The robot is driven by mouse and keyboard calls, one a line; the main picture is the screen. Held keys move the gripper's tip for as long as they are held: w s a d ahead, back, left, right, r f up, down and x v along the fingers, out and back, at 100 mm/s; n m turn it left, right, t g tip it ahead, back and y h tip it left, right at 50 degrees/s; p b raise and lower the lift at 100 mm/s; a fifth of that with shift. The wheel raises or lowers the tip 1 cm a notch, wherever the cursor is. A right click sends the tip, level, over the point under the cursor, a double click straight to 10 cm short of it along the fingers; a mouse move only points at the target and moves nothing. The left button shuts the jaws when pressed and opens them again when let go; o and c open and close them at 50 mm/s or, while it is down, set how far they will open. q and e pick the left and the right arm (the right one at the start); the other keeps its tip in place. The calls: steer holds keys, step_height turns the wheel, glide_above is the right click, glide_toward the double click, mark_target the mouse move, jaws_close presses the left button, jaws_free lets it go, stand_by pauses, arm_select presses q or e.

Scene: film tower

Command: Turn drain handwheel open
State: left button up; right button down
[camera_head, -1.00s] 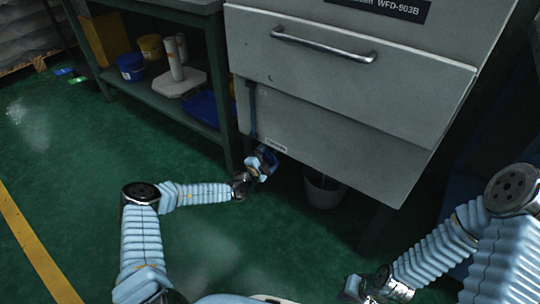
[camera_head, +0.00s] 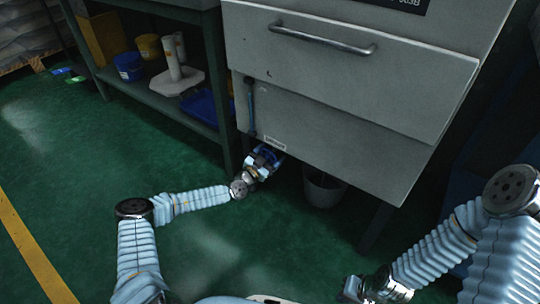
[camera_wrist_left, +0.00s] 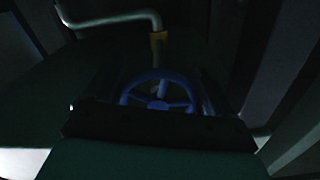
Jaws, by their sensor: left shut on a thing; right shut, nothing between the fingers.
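The drain handwheel (camera_wrist_left: 158,78) is a blue spoked ring at the middle of the dark left wrist view, in front of a pipe with a yellow-brown fitting (camera_wrist_left: 158,36). My left gripper (camera_head: 266,160) is under the lower left corner of the grey cabinet and is shut on the handwheel. The left wrist view shows its fingers (camera_wrist_left: 160,100) on both sides of the wheel; the exact contact is too dark to see. In the head view the gripper mostly hides the wheel. My right gripper (camera_head: 350,291) is low at the right, shut and empty, away from the cabinet.
The grey cabinet (camera_head: 330,100) with a bar handle (camera_head: 320,40) overhangs the left gripper. A bucket (camera_head: 322,188) stands under it, right of the gripper. A shelf bench (camera_head: 150,97) with tubs stands to the left. Green floor (camera_head: 80,150) is clear in front.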

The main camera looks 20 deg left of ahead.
arm_select(q)
steer(key=shift+n, duration=0.4)
steer(key=o, duration=0.9)
steer(key=shift+c, duration=0.2)
steer(key=p+v, duration=0.2)
steer(key=v, duration=1.2)
steer(key=shift+w, duration=0.1)
